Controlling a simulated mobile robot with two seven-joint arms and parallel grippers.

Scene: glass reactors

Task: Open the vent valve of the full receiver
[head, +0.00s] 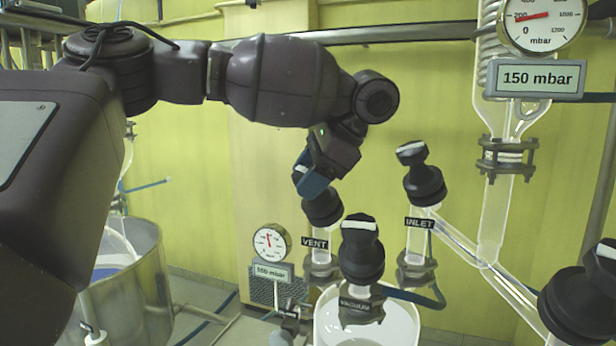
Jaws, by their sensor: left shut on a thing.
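The vent valve (323,210) has a black knob above a plate reading VENT (314,243). It stands on the left neck of the receiver (402,330), whose rounded glass top with pale contents shows at the bottom. My left gripper (311,181) reaches down from above, its blue fingers shut on the top of the vent knob. My right gripper is not in view.
The black vacuum valve (361,250) stands close in front, right of the vent. The inlet valve (424,182) stands further right. The upper readout (541,78) says 150 mbar. A steel vessel (150,280) stands lower left.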

